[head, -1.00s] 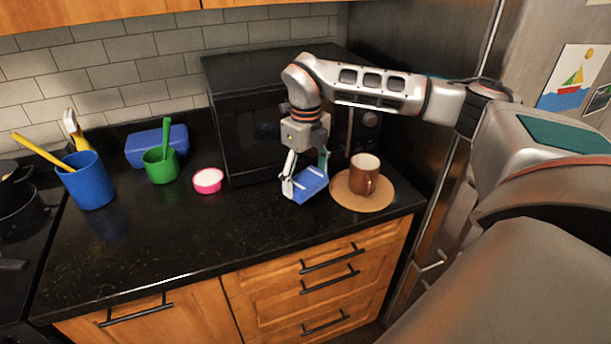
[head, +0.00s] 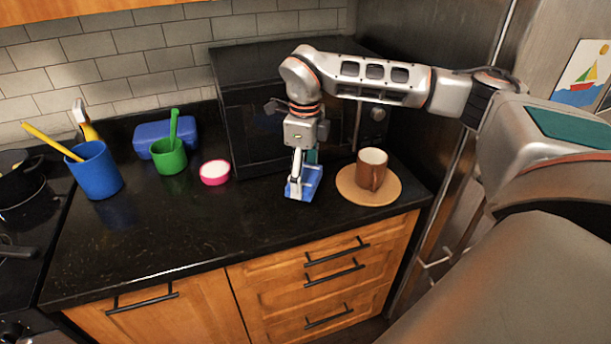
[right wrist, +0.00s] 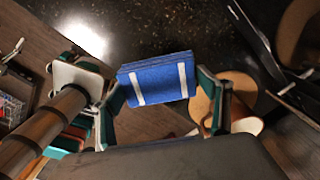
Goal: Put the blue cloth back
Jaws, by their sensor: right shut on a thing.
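The blue cloth (head: 313,178) is a small folded rectangle with white stripes. It is at the counter's right part, in front of the microwave and left of the brown mug. My right gripper (head: 303,186) points down and is shut on the cloth. The near finger hides part of it in the head view. In the right wrist view the cloth (right wrist: 158,78) lies between the two fingers of the right gripper (right wrist: 166,95). I cannot tell whether the cloth touches the counter. My left gripper is not in view.
A brown mug (head: 371,170) stands on a round tan mat (head: 389,192) close to the right. The microwave (head: 253,135) is behind. A pink-rimmed bowl (head: 214,173), green cup (head: 168,158), blue box (head: 150,133) and blue utensil cup (head: 94,170) stand left. The front-left counter (head: 150,235) is clear.

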